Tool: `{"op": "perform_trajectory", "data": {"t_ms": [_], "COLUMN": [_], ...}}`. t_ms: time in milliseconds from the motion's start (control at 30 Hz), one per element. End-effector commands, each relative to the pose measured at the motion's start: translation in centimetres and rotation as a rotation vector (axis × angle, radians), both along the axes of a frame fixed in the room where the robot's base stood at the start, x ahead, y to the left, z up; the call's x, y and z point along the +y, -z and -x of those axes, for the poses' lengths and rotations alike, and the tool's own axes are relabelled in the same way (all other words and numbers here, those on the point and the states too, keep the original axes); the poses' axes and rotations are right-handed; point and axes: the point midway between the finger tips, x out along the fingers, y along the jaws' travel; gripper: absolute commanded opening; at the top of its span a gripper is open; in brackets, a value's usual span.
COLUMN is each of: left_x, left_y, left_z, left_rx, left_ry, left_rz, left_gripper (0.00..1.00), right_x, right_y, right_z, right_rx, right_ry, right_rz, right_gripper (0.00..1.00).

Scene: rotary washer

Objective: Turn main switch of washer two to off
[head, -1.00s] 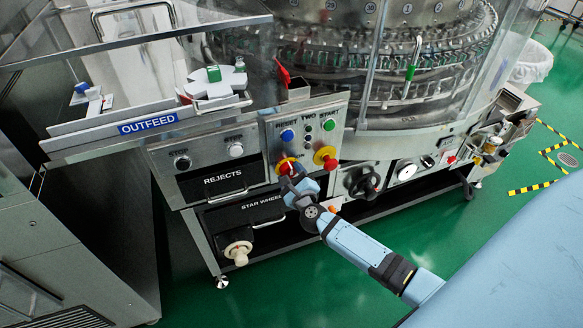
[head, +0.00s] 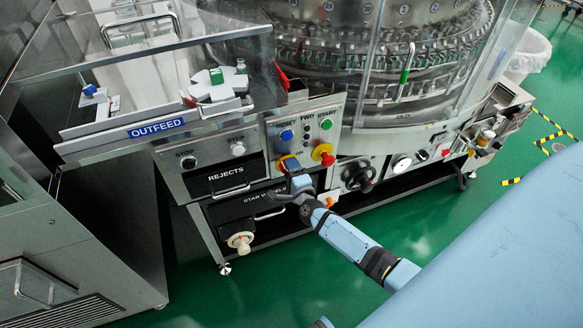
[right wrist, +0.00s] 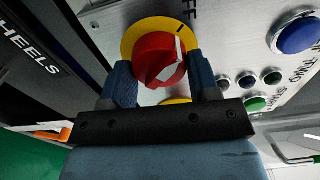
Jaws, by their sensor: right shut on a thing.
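The main switch is a red knob on a yellow ring (right wrist: 158,60) on washer two's grey control panel. In the head view, the switch (head: 286,162) is partly hidden behind my right gripper (head: 292,178). In the right wrist view, the two blue fingers of the right gripper (right wrist: 160,82) stand on either side of the red knob, shut on it. A white pointer mark on the knob is at its right side, near a black line on the ring. Letters reading "FF" show beyond the ring, partly cut off. My left gripper is not in view.
A red-on-yellow button (head: 323,153) sits right of the switch, with a blue button (head: 287,135) and a green button (head: 326,124) above. A black handwheel (head: 360,178) is further right. The "REJECTS" drawer (head: 225,180) is left. Green floor lies clear in front.

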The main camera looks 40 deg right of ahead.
Motion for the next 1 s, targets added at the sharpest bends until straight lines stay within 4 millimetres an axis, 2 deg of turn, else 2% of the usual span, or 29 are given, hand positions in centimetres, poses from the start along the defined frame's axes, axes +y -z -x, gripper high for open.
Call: {"op": "perform_trajectory", "data": {"t_ms": [667, 700, 800, 1000], "left_x": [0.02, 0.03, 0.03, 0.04], "left_y": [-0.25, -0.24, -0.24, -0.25], "left_z": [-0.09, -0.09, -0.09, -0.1], "left_rx": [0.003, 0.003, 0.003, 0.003], "left_ry": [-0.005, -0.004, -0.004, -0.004], "left_rz": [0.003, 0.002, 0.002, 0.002], "left_gripper": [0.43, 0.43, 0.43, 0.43], "right_x": [0.07, 0.08, 0.06, 0.03], "right_y": [-0.07, -0.07, -0.07, -0.04], "right_z": [-0.07, -0.07, -0.07, -0.04], "right_rx": [0.014, 0.014, 0.014, 0.014], "right_ry": [-0.001, -0.001, -0.001, 0.0], "right_rz": [0.063, 0.063, 0.063, 0.062], "right_gripper": [0.32, 0.58, 0.8, 0.8]}}
